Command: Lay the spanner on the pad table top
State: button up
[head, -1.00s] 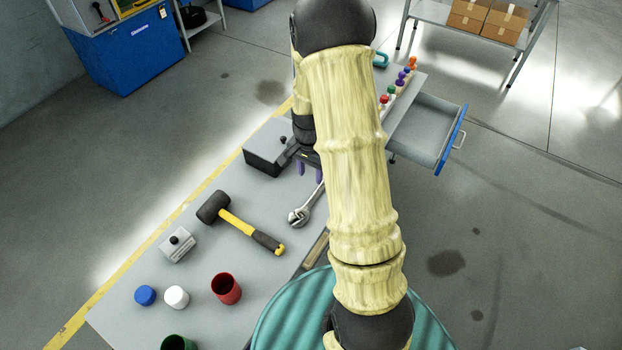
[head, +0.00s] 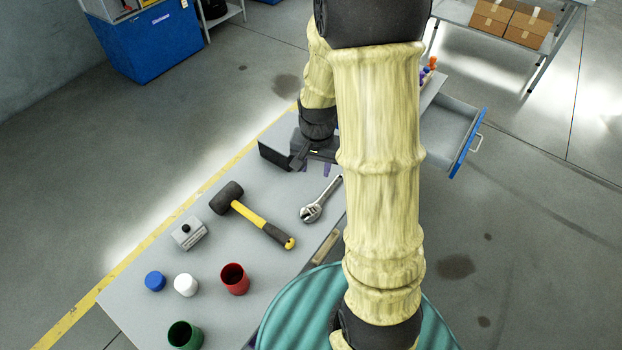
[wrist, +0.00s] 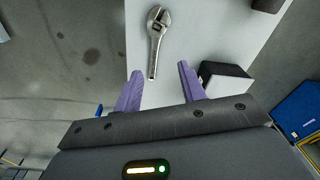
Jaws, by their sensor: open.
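The silver spanner (head: 320,200) lies on the grey table top (head: 215,252), to the right of a hammer. My gripper (head: 315,169) is above the table just beyond the spanner's handle end, its fingers pointing down. In the wrist view the spanner (wrist: 155,42) lies past the fingertips, its jaw end farthest away. My gripper (wrist: 160,68) shows two purple fingers spread apart with nothing between them. The handle end is near the gap and apart from the fingers. I cannot tell which surface is the pad table top.
A black-topped block (wrist: 226,70) stands near the right finger. The black and yellow hammer (head: 250,215), a grey block (head: 189,233), a red cup (head: 234,279), a green cup (head: 185,335) and blue and white caps occupy the near table. An open drawer (head: 452,135) juts out right.

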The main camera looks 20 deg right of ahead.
jog(key=s+a+r+n+t, duration=0.1)
jog(key=s+a+r+n, duration=0.4)
jog(key=s, duration=0.4)
jog(key=shift+r+n+t, duration=0.3)
jog(key=shift+r+n, duration=0.6)
jog(key=shift+n, duration=0.2)
